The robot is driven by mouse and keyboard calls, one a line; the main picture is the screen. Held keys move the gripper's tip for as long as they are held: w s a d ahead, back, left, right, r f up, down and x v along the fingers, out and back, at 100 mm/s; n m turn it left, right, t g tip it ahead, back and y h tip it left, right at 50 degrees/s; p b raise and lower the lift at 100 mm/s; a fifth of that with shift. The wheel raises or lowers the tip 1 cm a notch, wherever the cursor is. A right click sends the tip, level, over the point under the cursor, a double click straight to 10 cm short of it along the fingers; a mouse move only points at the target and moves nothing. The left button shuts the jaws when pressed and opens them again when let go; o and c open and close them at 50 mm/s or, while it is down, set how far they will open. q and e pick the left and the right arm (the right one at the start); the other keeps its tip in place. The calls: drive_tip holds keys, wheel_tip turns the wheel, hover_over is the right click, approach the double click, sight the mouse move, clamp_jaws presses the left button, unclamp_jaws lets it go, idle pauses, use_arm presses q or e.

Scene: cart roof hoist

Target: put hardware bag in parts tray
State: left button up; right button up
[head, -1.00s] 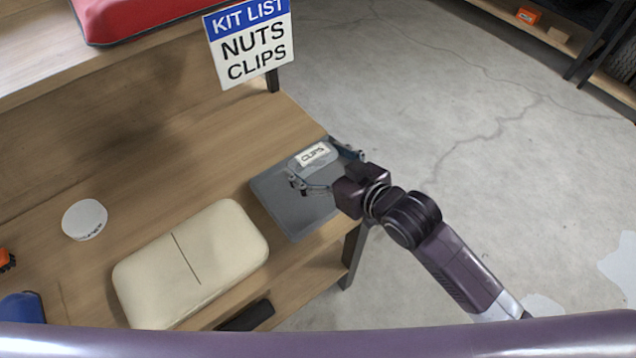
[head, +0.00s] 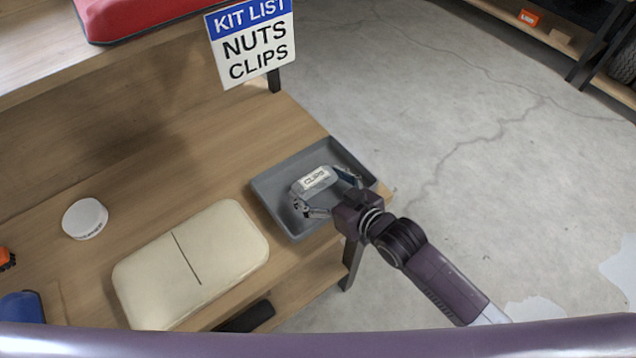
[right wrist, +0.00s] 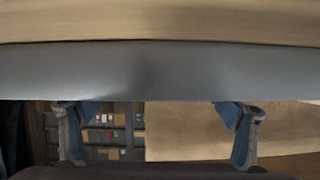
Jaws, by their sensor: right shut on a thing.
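The hardware bag (head: 314,178), a small grey bag with a white CLIPS label, is between the fingers of my right gripper (head: 318,188) in the head view. The gripper is shut on it. The bag overlaps the inside of the parts tray (head: 270,205), a shallow grey tray at the bench's right end. I cannot tell whether the bag touches the tray floor. In the right wrist view my fingers (right wrist: 155,118) show at both sides, below a wide grey band; the bag is not clear there. My left gripper is not in view.
A cream case (head: 190,263) lies left of the tray, with a white round container (head: 85,219) farther left. A kit list sign (head: 252,45) reading NUTS and CLIPS stands behind. The bench (head: 215,150) behind the tray is clear. Concrete floor lies to the right.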

drive_tip(key=o, duration=1.2)
drive_tip(key=shift+r, duration=0.15)
drive_tip(key=v, duration=1)
drive_tip(key=shift+s+d, duration=0.25)
drive_tip(key=shift+s, duration=0.05)
drive_tip(key=shift+s+d+r, duration=0.3)
drive_tip(key=shift+s+r, duration=0.1)
drive_tip(key=shift+s, duration=0.05)
